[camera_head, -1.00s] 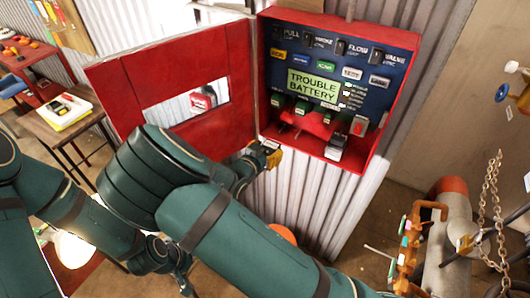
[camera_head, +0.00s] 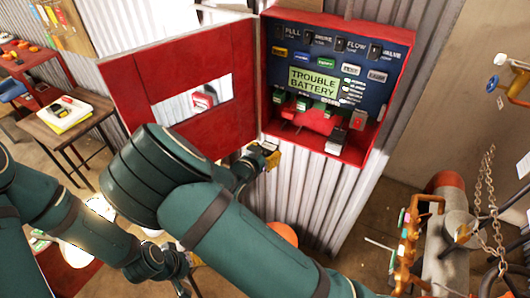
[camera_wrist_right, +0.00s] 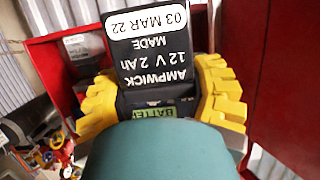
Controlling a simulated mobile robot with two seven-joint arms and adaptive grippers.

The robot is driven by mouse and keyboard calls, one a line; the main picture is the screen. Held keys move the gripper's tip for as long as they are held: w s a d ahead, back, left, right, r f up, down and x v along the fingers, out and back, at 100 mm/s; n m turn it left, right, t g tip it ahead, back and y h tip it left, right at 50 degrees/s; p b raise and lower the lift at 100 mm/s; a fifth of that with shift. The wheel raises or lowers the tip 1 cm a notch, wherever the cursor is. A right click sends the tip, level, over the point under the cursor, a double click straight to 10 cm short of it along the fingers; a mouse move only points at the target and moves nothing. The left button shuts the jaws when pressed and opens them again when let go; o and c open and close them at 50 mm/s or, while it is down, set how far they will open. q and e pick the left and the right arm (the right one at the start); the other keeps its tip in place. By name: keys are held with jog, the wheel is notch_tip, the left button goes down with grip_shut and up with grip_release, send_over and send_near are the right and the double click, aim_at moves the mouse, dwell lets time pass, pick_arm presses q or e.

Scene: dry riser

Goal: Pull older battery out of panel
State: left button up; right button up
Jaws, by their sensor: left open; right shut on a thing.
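The red alarm panel (camera_head: 388,150) stands open in the head view, its green screen (camera_head: 314,82) reading TROUBLE BATTERY. A battery-like block (camera_head: 336,142) sits at its lower edge. My right gripper (camera_head: 266,153) is at the panel's lower left corner, partly behind my own arm. In the right wrist view its yellow fingers (camera_wrist_right: 160,103) are shut on a black battery (camera_wrist_right: 152,50), labelled AMPWICK 12 V 2 Ah, MADE 03 MAR 22. I cannot tell whether that battery still touches the panel. My left gripper (camera_head: 182,272) is open, low in the head view, its fingers hard to make out.
The red panel door (camera_head: 118,85) hangs open to the left, with a window. A wooden table (camera_head: 45,125) with a white and yellow tray (camera_head: 62,113) stands at the left. Pipes (camera_head: 450,205) and hanging chains (camera_head: 490,200) stand at the right.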

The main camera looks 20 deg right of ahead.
jog(key=s+a+p, duration=0.2)
jog(key=s+a, duration=0.4)
dwell(1.6)
